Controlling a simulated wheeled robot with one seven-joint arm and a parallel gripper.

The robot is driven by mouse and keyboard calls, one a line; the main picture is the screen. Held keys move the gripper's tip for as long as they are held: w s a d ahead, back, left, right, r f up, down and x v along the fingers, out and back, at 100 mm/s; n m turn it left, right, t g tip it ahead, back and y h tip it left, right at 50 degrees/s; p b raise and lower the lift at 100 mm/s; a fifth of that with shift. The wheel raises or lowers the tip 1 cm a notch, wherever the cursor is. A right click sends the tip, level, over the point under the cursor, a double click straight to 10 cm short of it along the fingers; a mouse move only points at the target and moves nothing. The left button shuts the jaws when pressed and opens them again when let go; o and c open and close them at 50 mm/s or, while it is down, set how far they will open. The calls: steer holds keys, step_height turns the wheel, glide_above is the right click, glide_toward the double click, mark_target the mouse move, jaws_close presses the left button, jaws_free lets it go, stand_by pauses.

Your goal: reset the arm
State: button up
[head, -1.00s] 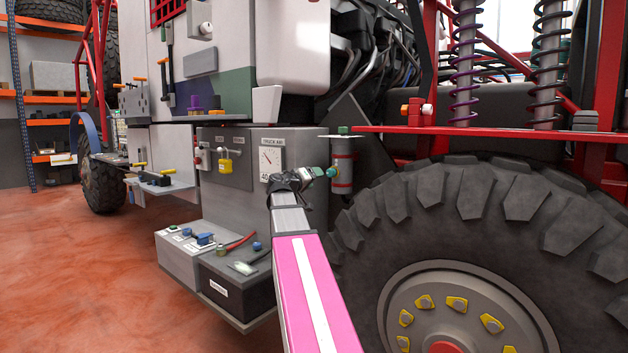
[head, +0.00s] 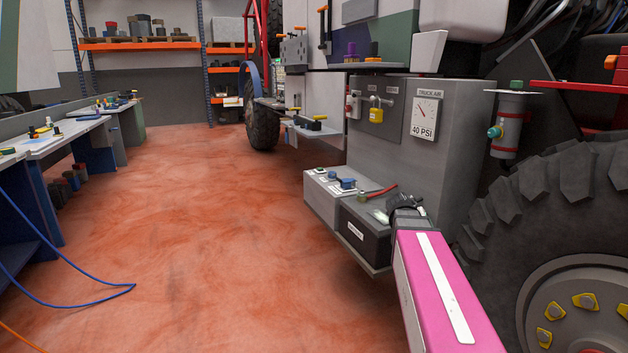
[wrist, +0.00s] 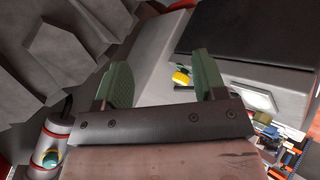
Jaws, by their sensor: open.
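My arm, with a pink link, reaches up from the lower right of the head view. My gripper (head: 405,212) is at its end, in front of the grey truck cabinet, near the right side of the low step box (head: 367,230). In the wrist view the two green fingers of my gripper (wrist: 160,85) stand apart with nothing between them touching. The fingertips are hard to make out in the head view.
The big tyre (head: 560,210) is close on the right. A yellow padlock (head: 376,115) and a gauge (head: 424,118) are on the cabinet. Open floor (head: 200,230) lies left; a workbench (head: 105,120) and blue hose (head: 100,288) are farther left.

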steer(key=s+a+f+n+g+y, duration=0.1)
steer(key=s+a+f+y, duration=0.3)
steer(key=s+a+f, duration=0.4)
steer(key=s+a+f+n+g+y, duration=0.1)
steer(key=s+a+f+g+y, duration=0.2)
steer(key=s+a+f, duration=0.5)
step_height(320, 180, down, 5)
steer(key=a, duration=0.2)
steer(key=shift+a+r+g+y, duration=0.2)
steer(key=shift+a+g+y, duration=0.1)
steer(key=shift+a+y, duration=0.1)
